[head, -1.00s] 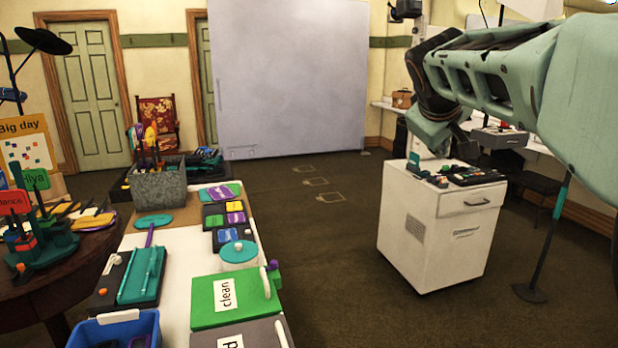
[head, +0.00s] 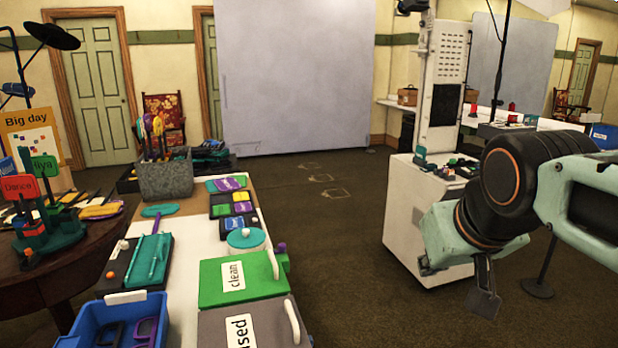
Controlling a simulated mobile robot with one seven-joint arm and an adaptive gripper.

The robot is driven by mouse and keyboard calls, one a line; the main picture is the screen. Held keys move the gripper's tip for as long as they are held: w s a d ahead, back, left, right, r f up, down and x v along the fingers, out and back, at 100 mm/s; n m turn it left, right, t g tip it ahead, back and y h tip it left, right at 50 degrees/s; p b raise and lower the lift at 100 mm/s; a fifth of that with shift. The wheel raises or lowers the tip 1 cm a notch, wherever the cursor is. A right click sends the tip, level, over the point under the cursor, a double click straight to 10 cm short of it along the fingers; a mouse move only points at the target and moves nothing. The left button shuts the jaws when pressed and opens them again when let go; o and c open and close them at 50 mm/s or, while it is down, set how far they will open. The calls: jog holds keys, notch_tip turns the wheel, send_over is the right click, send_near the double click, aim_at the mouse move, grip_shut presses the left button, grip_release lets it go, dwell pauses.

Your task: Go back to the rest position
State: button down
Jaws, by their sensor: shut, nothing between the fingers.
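My gripper (head: 483,298) hangs at the lower right of the head view, below my bent wrist. It points down in front of the white cabinet, over the brown floor. It looks small and grey, its fingers are shut with nothing held, and it touches nothing that I can see. My forearm reaches in from the right edge.
A long white table with a green box (head: 243,278), a blue bin (head: 85,330) and a grey planter (head: 166,180) runs along the left. A white cabinet (head: 402,215) stands right of centre. The carpet between is open.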

jog(key=s+a+f+m+g+b, duration=0.15)
jog(key=s+a+f, duration=0.45)
jog(key=s+f, duration=0.65)
notch_tip(320, 180, up, 27)
jog(key=w+p, duration=0.1)
jog(key=p, duration=2.5)
jog(key=shift+w+g, duration=0.2)
jog(key=shift+g, duration=0.15)
jog(key=shift+a+n, duration=0.1)
jog(key=shift+n, duration=0.15)
